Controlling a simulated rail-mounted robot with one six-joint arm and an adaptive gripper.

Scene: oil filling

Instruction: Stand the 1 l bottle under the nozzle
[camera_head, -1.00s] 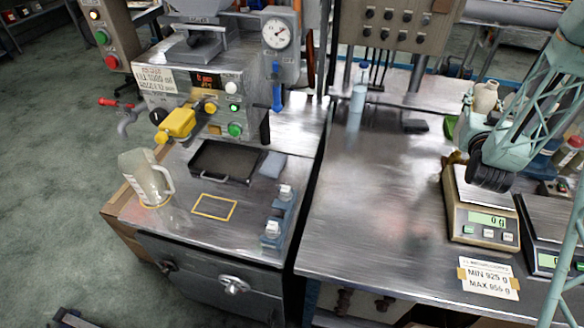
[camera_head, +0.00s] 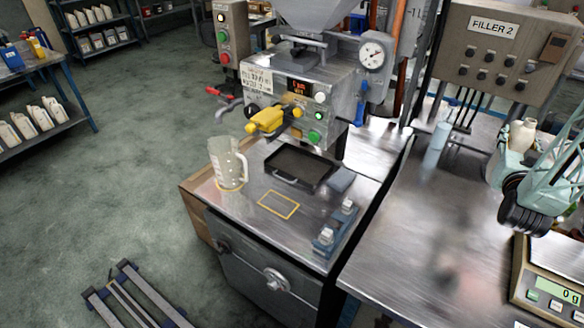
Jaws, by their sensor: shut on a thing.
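A cream bottle (camera_head: 522,134), apparently the 1 l bottle, shows its neck and shoulders at the right, upright among my arm's green parts. My gripper (camera_head: 506,163) is shut on it; the fingers and the bottle's lower part are largely hidden by my arm. The filler (camera_head: 305,92) stands well to the left, with a yellow part (camera_head: 268,121) at its front. I cannot make out the nozzle tip clearly. On the bench below are a dark tray (camera_head: 299,165) and a yellow-outlined rectangle (camera_head: 278,204), which is empty.
A clear jug (camera_head: 227,165) stands at the bench's left edge. Blue blocks with clear-topped pieces (camera_head: 333,228) sit at its right. The table between is mostly clear.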

